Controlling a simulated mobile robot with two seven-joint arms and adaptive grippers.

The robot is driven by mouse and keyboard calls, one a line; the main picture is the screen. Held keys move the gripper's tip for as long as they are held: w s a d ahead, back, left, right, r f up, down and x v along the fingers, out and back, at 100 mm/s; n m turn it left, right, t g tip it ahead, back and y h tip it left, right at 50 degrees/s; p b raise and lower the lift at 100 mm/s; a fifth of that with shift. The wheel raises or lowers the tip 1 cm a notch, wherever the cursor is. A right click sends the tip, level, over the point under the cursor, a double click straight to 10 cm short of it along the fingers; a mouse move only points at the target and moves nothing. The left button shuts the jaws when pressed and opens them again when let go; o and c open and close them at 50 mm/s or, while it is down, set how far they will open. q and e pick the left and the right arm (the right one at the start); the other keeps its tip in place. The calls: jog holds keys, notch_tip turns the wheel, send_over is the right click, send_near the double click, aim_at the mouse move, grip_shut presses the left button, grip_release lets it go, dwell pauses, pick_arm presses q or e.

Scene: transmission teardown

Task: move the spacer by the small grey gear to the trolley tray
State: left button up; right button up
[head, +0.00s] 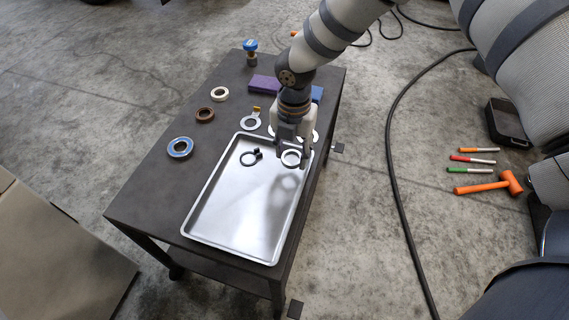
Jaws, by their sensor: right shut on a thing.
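My right gripper (292,150) points down over the far right corner of the grey metal tray (245,212) on the trolley. It is shut on a pale, silvery ring, the spacer (291,159). The ring is over the tray's far right end; I cannot tell whether it touches the tray floor. No small grey gear can be made out. My left gripper is not in view.
The dark trolley (150,200) also carries a blue ring (180,147), a brown ring (205,114), a cream ring (219,94) and a purple block (264,84). The tray's near half is clear. An orange mallet (490,186) lies on the floor.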

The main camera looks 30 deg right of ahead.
aim_at(287, 171)
jog(key=shift+w+a+f, duration=0.1)
jog(key=shift+a+f, duration=0.15)
jog(key=shift+f, duration=0.1)
jog(key=f, duration=0.3)
jog(key=shift+w+a+f+b, duration=0.1)
jog(key=shift+a+f+b, duration=0.15)
jog(key=shift+f+b, duration=0.1)
jog(key=shift+r, duration=0.1)
jog(key=shift+f, duration=0.25)
jog(key=o, duration=0.9)
jog(key=shift+r, duration=0.1)
